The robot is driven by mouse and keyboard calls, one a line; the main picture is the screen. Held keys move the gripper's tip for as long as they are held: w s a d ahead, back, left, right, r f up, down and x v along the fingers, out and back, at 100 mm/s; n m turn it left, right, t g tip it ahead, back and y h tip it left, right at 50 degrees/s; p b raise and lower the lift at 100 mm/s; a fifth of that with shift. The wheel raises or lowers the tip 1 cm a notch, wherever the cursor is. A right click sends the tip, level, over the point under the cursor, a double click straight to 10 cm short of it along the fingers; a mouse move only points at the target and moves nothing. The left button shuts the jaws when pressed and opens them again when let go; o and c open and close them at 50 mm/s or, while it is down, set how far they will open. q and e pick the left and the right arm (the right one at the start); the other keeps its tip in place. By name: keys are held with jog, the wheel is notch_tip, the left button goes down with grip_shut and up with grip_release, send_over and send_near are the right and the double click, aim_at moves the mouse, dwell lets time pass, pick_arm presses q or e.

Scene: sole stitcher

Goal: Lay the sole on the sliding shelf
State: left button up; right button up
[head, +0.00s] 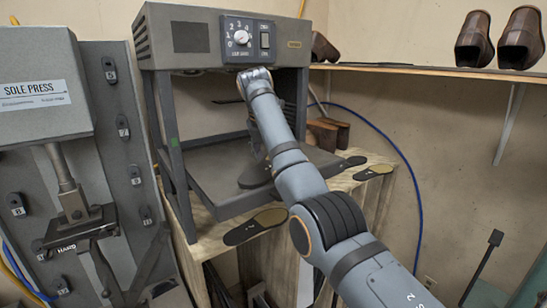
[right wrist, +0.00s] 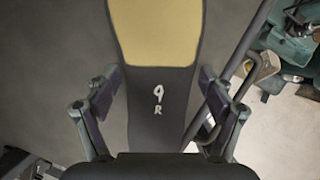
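The sole (right wrist: 157,75), tan at the front and dark at the heel with a white "9 R", is between the fingers of my right gripper (right wrist: 160,95). The grey sliding shelf (head: 214,183) sticks out from the stitcher's frame, below the control head. A dark rounded shape (head: 254,178) shows at the shelf beside my arm; I cannot tell whether it is the sole or a shadow. My left gripper is not in view.
The stitcher's control head (head: 190,37) overhangs the shelf, with posts at the sides. Other soles (head: 268,216) lie on the wooden bench. The sole press (head: 42,92) stands close on the left. Brown shoes (head: 473,42) stand on the wall shelf.

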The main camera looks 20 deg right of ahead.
aim_at(267, 167)
jog(key=shift+o, duration=1.1)
jog(key=shift+a, duration=0.1)
jog(key=shift+w, duration=0.15)
jog(key=v, duration=0.7)
jog(key=shift+s+a+r, duration=0.15)
jog(key=shift+s+r, duration=0.05)
jog(key=shift+w, duration=0.1)
